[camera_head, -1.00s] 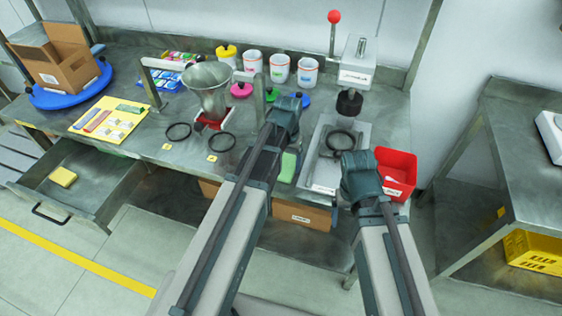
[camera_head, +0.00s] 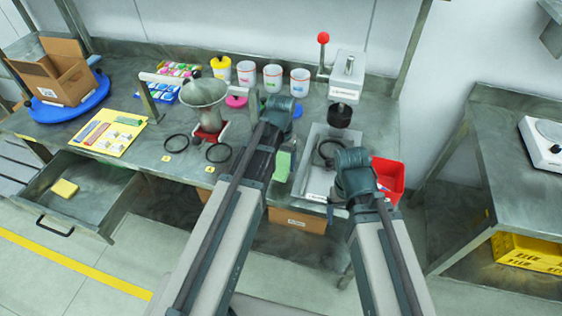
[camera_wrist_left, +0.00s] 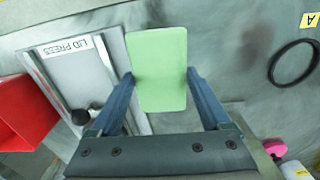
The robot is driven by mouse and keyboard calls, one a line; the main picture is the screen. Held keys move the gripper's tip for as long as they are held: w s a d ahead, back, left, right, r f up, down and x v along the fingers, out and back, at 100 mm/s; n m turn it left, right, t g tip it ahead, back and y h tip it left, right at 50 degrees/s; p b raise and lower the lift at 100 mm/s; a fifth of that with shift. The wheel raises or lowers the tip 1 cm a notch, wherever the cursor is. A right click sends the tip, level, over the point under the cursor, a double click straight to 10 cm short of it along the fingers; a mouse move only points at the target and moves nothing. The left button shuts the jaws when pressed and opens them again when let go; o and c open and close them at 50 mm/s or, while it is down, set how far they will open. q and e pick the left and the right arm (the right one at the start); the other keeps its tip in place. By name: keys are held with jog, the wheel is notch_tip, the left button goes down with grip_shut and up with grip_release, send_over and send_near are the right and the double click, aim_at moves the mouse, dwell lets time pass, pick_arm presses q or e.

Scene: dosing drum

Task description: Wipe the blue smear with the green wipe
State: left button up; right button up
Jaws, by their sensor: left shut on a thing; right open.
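My left gripper (camera_wrist_left: 160,78) is shut on the green wipe (camera_wrist_left: 160,68), a flat pale green block held between its two fingers over the bench. In the head view the wipe (camera_head: 284,163) shows just right of my left arm, near the bench's front edge, left of the lid press tray. The left fingers are mostly hidden there by the arm. My right gripper (camera_head: 331,152) is open over the lid press tray, its fingers partly hidden by its wrist. I cannot make out the blue smear in either view; the arms and wipe cover part of the bench.
The lid press tray (camera_head: 317,183) and a red bin (camera_head: 388,178) lie close on the right. An open drawer (camera_head: 90,195) juts out at left.

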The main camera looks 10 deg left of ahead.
pick_arm(q)
jog(key=shift+r, duration=0.1)
notch_tip(320, 180, up, 3)
jog(key=p, duration=0.3)
jog(key=shift+r, duration=0.1)
dwell(0.7)
